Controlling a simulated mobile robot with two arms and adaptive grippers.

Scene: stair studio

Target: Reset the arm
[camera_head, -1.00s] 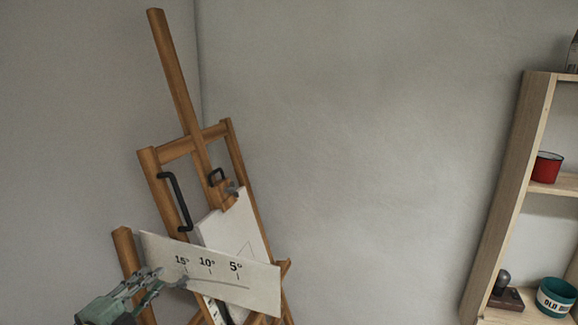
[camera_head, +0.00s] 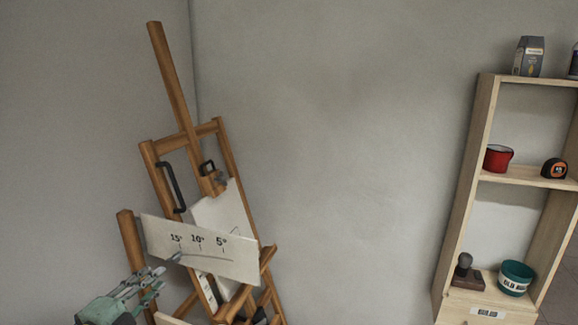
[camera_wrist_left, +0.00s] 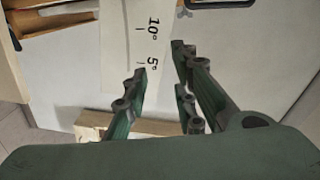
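My left gripper (camera_head: 158,281) is at the lower left of the head view, in front of the easel (camera_head: 172,85). Its fingers are near the lower left edge of a white board marked 15°, 10° and 5° (camera_head: 212,258). In the left wrist view, the fingers of this gripper (camera_wrist_left: 157,78) are spread apart with nothing between them. The marked board (camera_wrist_left: 118,45) lies beyond them; I cannot tell whether any part of the gripper touches it. My right gripper is in neither view.
A black handle (camera_head: 172,187) is on the easel, beside a white panel (camera_head: 220,212). A wooden shelf (camera_head: 466,190) at the right holds a red mug (camera_head: 497,158), a tape measure (camera_head: 554,168), a teal pot (camera_head: 515,278) and a stamp (camera_head: 464,267). Bare wall lies between.

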